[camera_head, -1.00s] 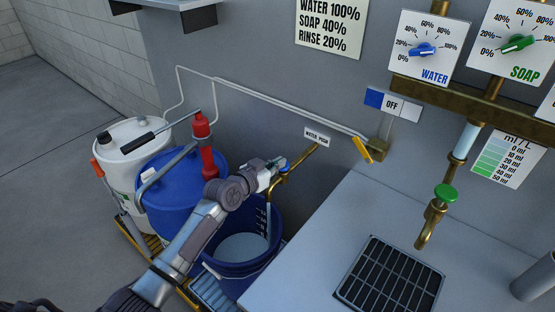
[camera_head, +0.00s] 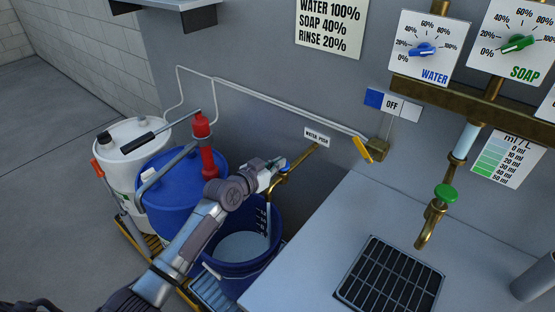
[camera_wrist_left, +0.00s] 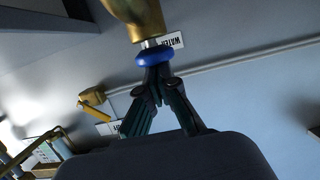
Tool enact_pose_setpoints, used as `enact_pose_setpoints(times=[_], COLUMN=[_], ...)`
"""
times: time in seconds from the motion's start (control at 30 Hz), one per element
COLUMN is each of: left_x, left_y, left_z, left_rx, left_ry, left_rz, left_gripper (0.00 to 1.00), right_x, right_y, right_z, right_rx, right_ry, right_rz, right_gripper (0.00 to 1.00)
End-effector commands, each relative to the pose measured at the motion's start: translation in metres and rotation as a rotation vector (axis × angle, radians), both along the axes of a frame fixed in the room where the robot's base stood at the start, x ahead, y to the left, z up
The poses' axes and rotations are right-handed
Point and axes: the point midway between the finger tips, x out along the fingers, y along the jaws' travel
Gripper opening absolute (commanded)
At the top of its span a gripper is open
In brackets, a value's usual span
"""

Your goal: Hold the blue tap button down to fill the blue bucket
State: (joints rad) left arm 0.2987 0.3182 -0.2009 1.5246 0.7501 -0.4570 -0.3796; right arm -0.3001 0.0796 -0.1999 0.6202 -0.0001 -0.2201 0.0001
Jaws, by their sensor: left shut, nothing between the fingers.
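The blue bucket (camera_head: 249,270) stands under the brass tap (camera_head: 287,178), beside the wall, with a pale water surface (camera_head: 240,245) inside. A thin pale streak shows below the tap spout and looks like running water. My left gripper (camera_head: 277,164) is at the tap, shut and empty. In the left wrist view its closed fingertips (camera_wrist_left: 154,70) meet the blue tap button (camera_wrist_left: 154,57), which sits against the brass tap body (camera_wrist_left: 135,15). How far the button is pressed cannot be told.
A blue drum (camera_head: 180,195) with a red pump (camera_head: 205,150) and a white drum (camera_head: 135,150) stand left of the bucket. A grey counter (camera_head: 320,235) with a black grate (camera_head: 390,275) is at the right. A green-button tap (camera_head: 445,195) hangs over it.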

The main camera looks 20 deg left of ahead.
Motion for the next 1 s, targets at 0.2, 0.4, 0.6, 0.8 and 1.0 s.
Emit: enact_pose_setpoints(times=[0.2, 0.4, 0.6, 0.8, 1.0], left_x=[-0.003, -0.003, -0.003, -0.003, -0.001], left_y=[-0.001, -0.001, -0.001, -0.001, -0.001], left_z=[-0.010, -0.010, -0.010, -0.010, 0.001], left_rx=[0.004, 0.004, 0.004, 0.004, 0.004], left_ry=[0.021, 0.021, 0.021, 0.021, 0.020], left_rz=[-0.004, -0.004, -0.004, -0.004, -0.003], left_gripper=[0.00, 0.00, 0.00, 0.00, 0.00], right_x=[0.000, 0.000, 0.000, 0.000, 0.000], right_y=[0.000, 0.000, 0.000, 0.000, 0.000], right_z=[-0.001, -0.001, -0.001, -0.001, 0.008], right_rx=[0.000, 0.000, 0.000, 0.000, 0.000], right_ry=[0.000, 0.000, 0.000, 0.000, 0.000], right_rz=[0.000, 0.000, 0.000, 0.000, 0.000], right_gripper=[0.40, 0.40, 0.40, 0.40, 0.40])
